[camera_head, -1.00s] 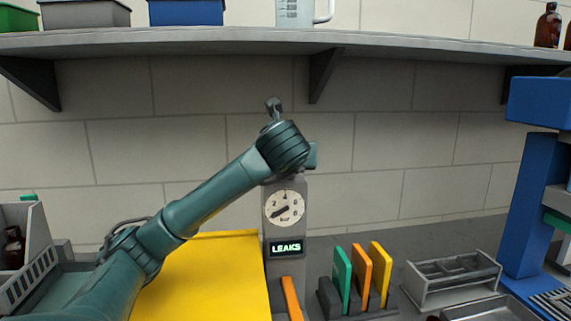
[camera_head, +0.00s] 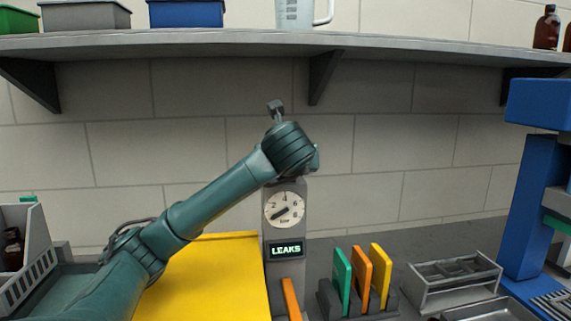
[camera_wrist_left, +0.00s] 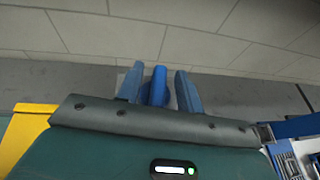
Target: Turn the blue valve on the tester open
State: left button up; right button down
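The grey tester (camera_head: 270,222) stands on the bench in the head view, with a round gauge (camera_head: 284,209) and a lit display (camera_head: 287,250) reading LEAKS. The gauge needle points to the lower left. My left arm's wrist is in front of the tester's top and hides the valve there. In the left wrist view the blue valve (camera_wrist_left: 157,88) stands between the two fingers of my left gripper (camera_wrist_left: 158,80). The fingers are apart, with a narrow gap on the right finger's side; contact on the left is unclear. My right gripper is out of view.
A yellow mat (camera_head: 205,275) lies left of the tester. A rack with green, orange and yellow plates (camera_head: 361,278) and a grey metal rack (camera_head: 452,280) stand to the right. A blue press (camera_head: 535,200) is at far right. A shelf (camera_head: 230,43) runs above the arm.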

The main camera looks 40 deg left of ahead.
pick_arm(q)
jog(key=shift+s, duration=0.1)
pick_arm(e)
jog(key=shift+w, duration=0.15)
